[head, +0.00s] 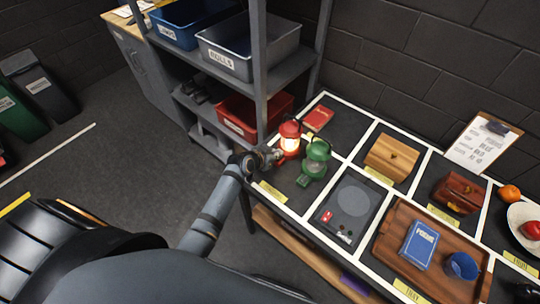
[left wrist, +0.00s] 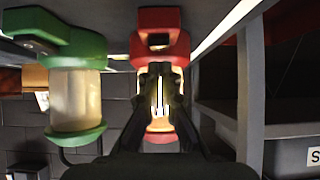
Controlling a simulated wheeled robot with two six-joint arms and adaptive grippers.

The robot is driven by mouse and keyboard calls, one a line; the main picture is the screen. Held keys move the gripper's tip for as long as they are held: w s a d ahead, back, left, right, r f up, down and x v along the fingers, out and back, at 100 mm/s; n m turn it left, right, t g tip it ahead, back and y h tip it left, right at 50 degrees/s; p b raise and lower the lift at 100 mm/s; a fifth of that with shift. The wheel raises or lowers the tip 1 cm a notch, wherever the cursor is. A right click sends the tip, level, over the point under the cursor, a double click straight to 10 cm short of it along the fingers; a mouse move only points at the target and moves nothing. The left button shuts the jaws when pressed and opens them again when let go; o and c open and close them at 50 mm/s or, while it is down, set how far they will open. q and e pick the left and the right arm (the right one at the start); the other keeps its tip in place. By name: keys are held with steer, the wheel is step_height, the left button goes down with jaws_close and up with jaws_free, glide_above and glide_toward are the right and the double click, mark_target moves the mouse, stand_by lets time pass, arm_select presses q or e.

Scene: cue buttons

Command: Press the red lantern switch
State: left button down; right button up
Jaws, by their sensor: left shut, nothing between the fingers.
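The red lantern (head: 289,138) stands on the table's left end and its glass glows. The green lantern (head: 315,160) stands just right of it, unlit. My left gripper (head: 275,156) is shut and empty, close against the near left side of the red lantern. In the left wrist view the shut fingers (left wrist: 160,75) are in front of the red lantern (left wrist: 160,20) and hide much of its glowing glass. The green lantern (left wrist: 75,95) is to the left there. I cannot make out the switch or tell whether the fingers touch it. My right gripper is not in view.
A grey shelf rack (head: 262,70) with bins stands close behind the left arm.

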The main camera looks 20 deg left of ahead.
arm_select(q)
steer(key=v, duration=1)
steer(key=shift+s, duration=0.2)
steer(key=s+a+r+n+g+y, duration=0.1)
steer(key=s+a+n+g+y, duration=0.15)
steer(key=s, duration=0.65)
steer(key=s+a+n+g+y, duration=0.1)
steer(key=s+a+g+y, duration=0.2)
steer(key=s, duration=0.6)
steer(key=s+a+f+g, duration=0.1)
steer(key=s+f, duration=0.1)
steer(key=f, duration=1.2)
steer(key=s+a+f+g, duration=0.1)
steer(key=s+f, duration=0.1)
steer(key=f, duration=1.2)
steer(key=s+a+f+g+h+b, duration=0.1)
steer(key=s+f, duration=1.4)
steer(key=s, duration=0.2)
steer(key=shift+a, duration=0.25)
steer(key=shift+s, duration=0.1)
